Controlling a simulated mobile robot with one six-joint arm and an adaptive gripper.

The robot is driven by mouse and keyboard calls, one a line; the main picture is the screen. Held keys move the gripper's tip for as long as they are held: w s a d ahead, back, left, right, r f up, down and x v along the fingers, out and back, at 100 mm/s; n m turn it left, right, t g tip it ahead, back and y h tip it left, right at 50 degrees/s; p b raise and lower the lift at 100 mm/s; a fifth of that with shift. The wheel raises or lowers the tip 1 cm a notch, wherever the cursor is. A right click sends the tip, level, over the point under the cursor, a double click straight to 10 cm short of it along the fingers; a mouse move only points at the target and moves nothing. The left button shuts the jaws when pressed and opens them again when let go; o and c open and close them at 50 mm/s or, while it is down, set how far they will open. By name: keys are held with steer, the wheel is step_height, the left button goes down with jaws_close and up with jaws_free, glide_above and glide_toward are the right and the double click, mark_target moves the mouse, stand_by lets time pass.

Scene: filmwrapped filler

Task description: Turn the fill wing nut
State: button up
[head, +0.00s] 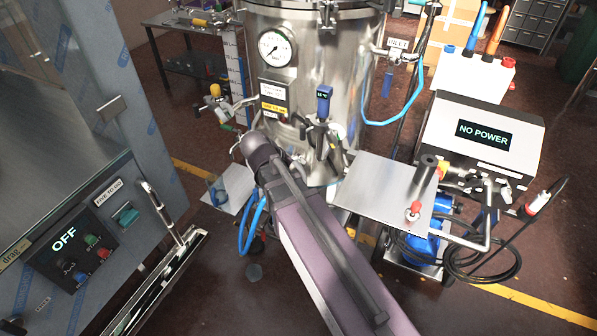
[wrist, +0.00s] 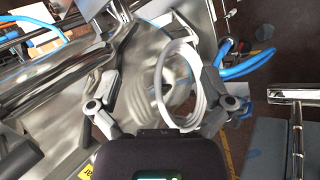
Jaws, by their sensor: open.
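In the wrist view my gripper (wrist: 160,76) is open, its two dark fingers spread wide. A pale ring (wrist: 184,86) shows between the fingers, nearer the right one, with shiny metal behind it. I cannot tell whether it touches a finger. No wing nut can be told clearly in either view; I cannot say which fitting is the fill one.
The tank carries a dial gauge (head: 275,47) and a blue-topped fitting (head: 324,103). A metal shelf (head: 385,190) is right of my arm. A box reading NO POWER (head: 485,133) stands at right, a cabinet with an OFF panel (head: 75,245) at left. Blue hoses (wrist: 245,68) run near the gripper.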

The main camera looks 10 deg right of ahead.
steer(key=shift+s+d+r+m+g+y+p, duration=0.1)
steer(key=shift+s+d+m+g+y+p, duration=0.05)
steer(key=shift+s+d+m+y+p, duration=0.3)
steer(key=shift+s+d+r+m+g+y+p, duration=0.1)
steer(key=shift+s+m+g+y+p, duration=0.1)
steer(key=shift+s+m+y, duration=0.35)
steer(key=shift+s, duration=0.15)
steer(key=s+d+f+m+g+y, duration=0.1)
steer(key=s+d+f+m+y, duration=0.1)
steer(key=s, duration=0.4)
steer(key=shift+d+m+y, duration=0.5)
steer(key=shift+d+y, duration=0.1)
steer(key=shift+y, duration=0.7)
steer(key=shift+g, duration=0.25)
